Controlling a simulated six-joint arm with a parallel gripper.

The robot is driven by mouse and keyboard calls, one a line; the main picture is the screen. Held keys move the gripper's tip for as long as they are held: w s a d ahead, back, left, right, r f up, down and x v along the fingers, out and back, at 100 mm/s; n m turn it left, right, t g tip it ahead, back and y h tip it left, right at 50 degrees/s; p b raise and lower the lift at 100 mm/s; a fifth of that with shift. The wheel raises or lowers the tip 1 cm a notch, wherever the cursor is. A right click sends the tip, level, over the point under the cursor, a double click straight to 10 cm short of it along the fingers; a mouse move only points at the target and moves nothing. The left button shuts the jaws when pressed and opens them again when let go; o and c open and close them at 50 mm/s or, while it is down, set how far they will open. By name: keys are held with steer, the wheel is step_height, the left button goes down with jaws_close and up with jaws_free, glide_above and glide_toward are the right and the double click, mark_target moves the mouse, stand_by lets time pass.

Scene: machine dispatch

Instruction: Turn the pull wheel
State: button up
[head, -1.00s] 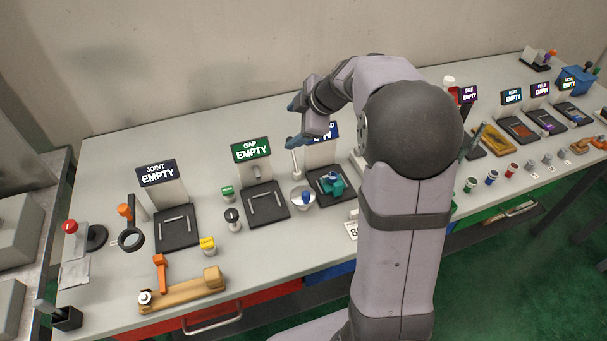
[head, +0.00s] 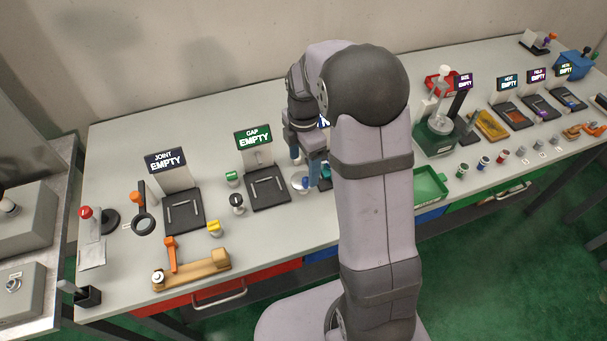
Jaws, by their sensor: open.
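My gripper (head: 304,167) points down, with its blue fingers apart, just above a pale round dish-like piece with a blue knob (head: 305,183). This piece is partly hidden by the fingers, and I cannot tell whether they touch it. I cannot tell for sure which thing is the pull wheel; this round piece may be it. A teal part (head: 325,172) beside it is mostly hidden behind my arm.
Left of my gripper stand the GAP tray (head: 283,201) and the JOINT tray (head: 186,229). A small black-topped piece (head: 237,203) and a green-topped one (head: 232,178) stand nearby. A green machine (head: 437,140) stands right of my arm.

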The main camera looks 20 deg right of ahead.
steer(key=shift+f+p, duration=0.9)
steer(key=shift+f, duration=2.05)
steer(key=c, duration=1)
